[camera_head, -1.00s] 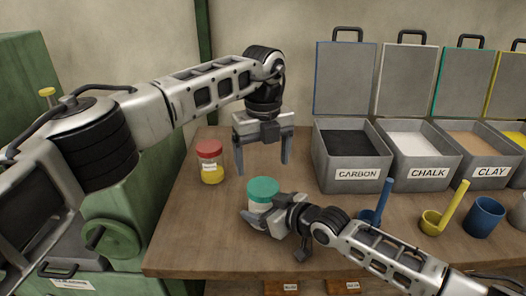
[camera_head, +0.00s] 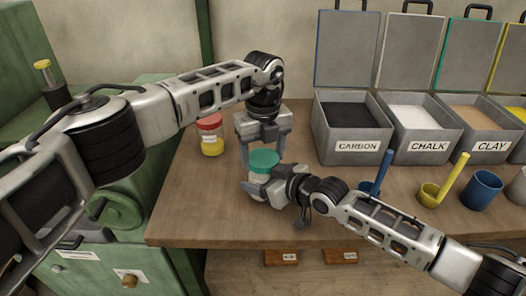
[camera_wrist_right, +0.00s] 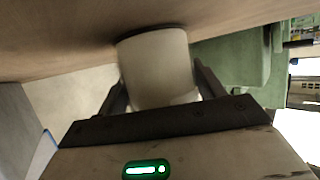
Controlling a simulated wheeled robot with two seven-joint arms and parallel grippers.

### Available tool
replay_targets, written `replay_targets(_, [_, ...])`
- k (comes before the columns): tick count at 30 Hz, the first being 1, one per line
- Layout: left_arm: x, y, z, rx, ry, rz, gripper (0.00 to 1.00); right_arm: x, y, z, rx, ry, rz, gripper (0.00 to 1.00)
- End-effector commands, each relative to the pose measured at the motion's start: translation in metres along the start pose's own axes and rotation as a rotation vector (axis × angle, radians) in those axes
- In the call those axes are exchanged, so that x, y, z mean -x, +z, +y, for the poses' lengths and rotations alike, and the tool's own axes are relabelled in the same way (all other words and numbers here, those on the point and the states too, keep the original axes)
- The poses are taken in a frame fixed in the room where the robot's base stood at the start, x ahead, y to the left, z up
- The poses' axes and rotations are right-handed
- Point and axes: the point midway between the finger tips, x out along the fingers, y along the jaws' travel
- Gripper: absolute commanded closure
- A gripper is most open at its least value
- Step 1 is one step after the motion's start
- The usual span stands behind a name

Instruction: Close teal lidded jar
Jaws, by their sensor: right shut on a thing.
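The teal-lidded jar stands on the wooden table, its teal lid (camera_head: 263,159) on top of a pale body (camera_head: 258,178). My right gripper (camera_head: 258,188) is shut on the jar's body from the right and front. The right wrist view shows the pale body (camera_wrist_right: 158,68) between its two fingers. My left gripper (camera_head: 264,152) points down over the jar, with its fingers open on either side of the lid. Whether they touch the lid cannot be told. The lid's seating is hard to make out.
A red-lidded jar with yellow contents (camera_head: 210,135) stands close left of my left gripper. Open grey bins, including carbon (camera_head: 357,147) and chalk (camera_head: 428,146), line the back right. A blue scoop (camera_head: 385,170), a yellow scoop (camera_head: 432,194) and a blue cup (camera_head: 482,190) stand right.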

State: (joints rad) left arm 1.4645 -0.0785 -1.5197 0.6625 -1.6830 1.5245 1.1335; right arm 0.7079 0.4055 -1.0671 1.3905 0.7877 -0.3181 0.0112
Motion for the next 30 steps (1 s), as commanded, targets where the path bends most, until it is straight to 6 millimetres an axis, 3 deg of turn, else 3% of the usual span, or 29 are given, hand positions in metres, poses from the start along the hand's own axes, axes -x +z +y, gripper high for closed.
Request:
replay_targets(5, [0.0004,0.0000,-0.0002,-0.014,-0.001,0.000,0.62,-0.0001,-0.0004,-0.0003,-0.001,-0.001,0.001,0.96])
replay_targets(12, [0.0004,0.0000,-0.0001,-0.273,-0.001,0.000,0.62,-0.0001,-0.0004,-0.0003,-0.001,-0.001,0.001,0.96])
replay_targets(21, [0.0006,0.0000,-0.0002,-0.298,-0.001,0.000,0.62,-0.0001,-0.0004,-0.0002,-0.001,0.000,0.001,0.96])
replay_targets(22, [0.0006,0.0000,-0.0002,-0.297,-0.001,0.000,0.27,-0.0001,-0.0004,-0.0002,-0.001,0.000,0.001,0.96])
replay_targets(23, [0.0006,0.0000,-0.0002,-0.297,-0.001,0.000,0.18,-0.0001,-0.0004,-0.0002,-0.001,0.000,0.001,0.96])
replay_targets(24, [0.0005,0.0000,-0.0002,-0.297,-0.001,0.000,0.13,-0.0001,-0.0004,-0.0002,-0.001,0.000,0.001,0.96])
replay_targets(30, [0.0004,0.0000,-0.0001,-0.296,-0.001,0.000,0.13,-0.0001,-0.0004,-0.0003,-0.001,-0.001,0.001,0.96])
